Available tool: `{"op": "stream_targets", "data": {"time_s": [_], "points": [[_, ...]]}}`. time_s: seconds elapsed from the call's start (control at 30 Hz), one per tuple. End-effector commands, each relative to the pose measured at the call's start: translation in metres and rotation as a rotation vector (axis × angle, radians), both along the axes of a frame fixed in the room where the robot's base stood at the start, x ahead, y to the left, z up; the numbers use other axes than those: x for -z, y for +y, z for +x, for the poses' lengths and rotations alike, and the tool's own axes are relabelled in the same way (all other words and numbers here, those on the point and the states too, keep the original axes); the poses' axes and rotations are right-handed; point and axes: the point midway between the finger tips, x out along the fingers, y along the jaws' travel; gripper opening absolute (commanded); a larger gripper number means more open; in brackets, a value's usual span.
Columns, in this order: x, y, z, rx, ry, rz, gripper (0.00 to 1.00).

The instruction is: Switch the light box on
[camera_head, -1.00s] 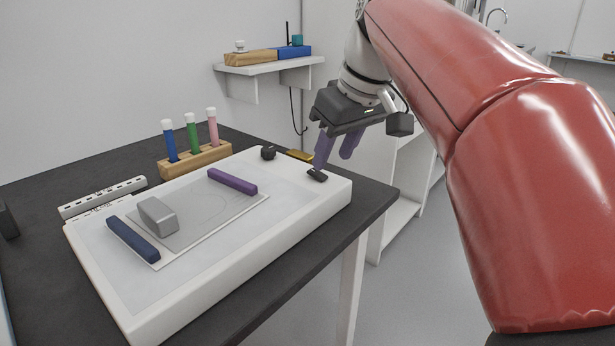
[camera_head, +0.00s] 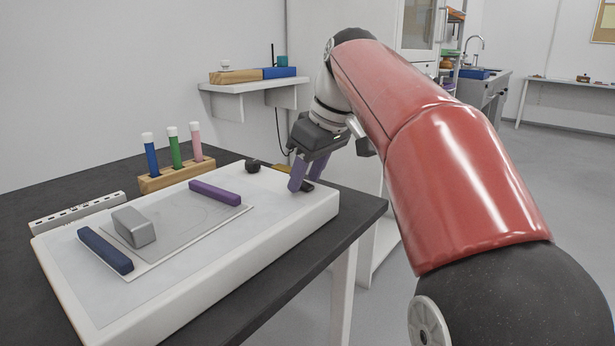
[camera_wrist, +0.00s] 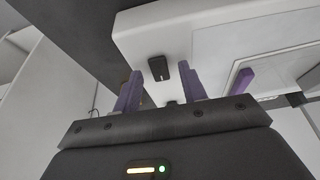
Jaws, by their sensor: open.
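The light box (camera_head: 318,215) is a thick white slab on the dark table, its top panel pale grey with no clear glow. A small black switch (camera_head: 306,187) sits near its right end, partly hidden by my gripper's finger. The switch shows whole in the wrist view (camera_wrist: 158,68), between the purple fingers. My gripper (camera_head: 304,181) is open and empty, its fingers pointing down just over the switch. In the wrist view my gripper (camera_wrist: 158,80) has one finger on each side of the switch; I cannot tell whether they touch the box.
A black knob (camera_head: 252,166) stands on the box's far edge. A purple bar (camera_head: 215,192), a grey block (camera_head: 134,226) and a dark blue bar (camera_head: 105,250) lie on the panel's sheet. A wooden rack (camera_head: 180,178) with three tubes stands behind. A wall shelf (camera_head: 243,87) is above.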

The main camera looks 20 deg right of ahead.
Motion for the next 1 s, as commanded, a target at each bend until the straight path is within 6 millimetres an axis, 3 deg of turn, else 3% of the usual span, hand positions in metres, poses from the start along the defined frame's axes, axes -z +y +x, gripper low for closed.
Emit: {"op": "stream_targets", "data": {"time_s": [0.23, 0.53, 1.0], "points": [[0.001, 0.000, 0.000, 0.000, 0.000, 0.000, 0.41], [0.000, 0.000, 0.000, 0.001, 0.001, 0.000, 0.01], [-0.009, 0.004, 0.005, -0.002, 0.147, -0.099, 0.00]]}}
